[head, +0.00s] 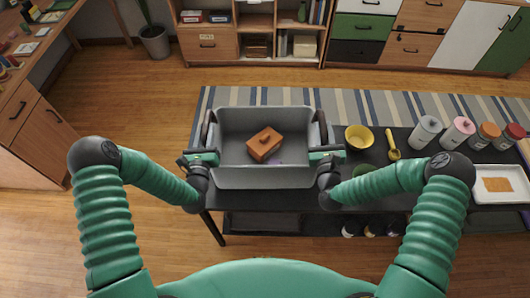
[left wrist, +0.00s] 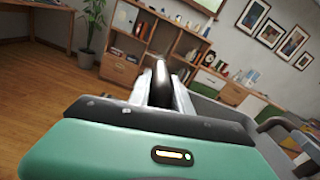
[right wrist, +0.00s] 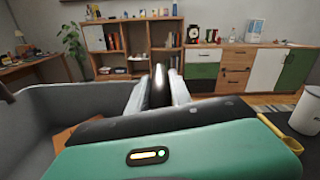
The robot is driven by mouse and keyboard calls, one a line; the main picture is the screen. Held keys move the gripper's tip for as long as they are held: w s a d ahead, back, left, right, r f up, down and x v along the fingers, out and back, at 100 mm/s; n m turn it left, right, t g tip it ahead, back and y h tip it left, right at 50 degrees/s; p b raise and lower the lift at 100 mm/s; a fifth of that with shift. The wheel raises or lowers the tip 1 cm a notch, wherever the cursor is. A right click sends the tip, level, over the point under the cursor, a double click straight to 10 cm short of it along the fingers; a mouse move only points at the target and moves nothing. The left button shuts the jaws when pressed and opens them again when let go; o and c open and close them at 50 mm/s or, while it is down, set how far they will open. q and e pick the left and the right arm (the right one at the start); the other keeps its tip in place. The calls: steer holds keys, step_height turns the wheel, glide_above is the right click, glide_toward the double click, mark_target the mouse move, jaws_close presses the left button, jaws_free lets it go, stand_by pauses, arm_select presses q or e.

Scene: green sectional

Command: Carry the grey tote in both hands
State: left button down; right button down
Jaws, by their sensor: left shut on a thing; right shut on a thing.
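The grey tote (head: 265,178) is in the middle of the head view, at the left end of the black table. An orange-brown lidded box (head: 265,143) lies inside it, with a bit of something purple beside it. My left gripper (head: 207,150) is shut on the tote's dark left handle (left wrist: 161,84). My right gripper (head: 325,147) is shut on the dark right handle (right wrist: 159,84). The tote's grey wall also shows in the right wrist view (right wrist: 60,103). The tote looks about level; I cannot tell whether its bottom touches the table.
The black table (head: 400,170) extends right, with a yellow bowl (head: 359,137), a yellow scoop (head: 393,145), several canisters and a white tray (head: 500,171). A striped rug (head: 350,103) lies behind. Shelves and cabinets line the back. Wooden floor (head: 130,105) is clear at left; a wooden desk (head: 35,110) stands far left.

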arm_select(q)
steer(key=shift+w+a+r, duration=0.1)
steer(key=shift+a+r, duration=0.05)
steer(key=shift+r, duration=0.1)
arm_select(e)
steer(key=shift+s+f, duration=0.1)
steer(key=shift+f, duration=0.1)
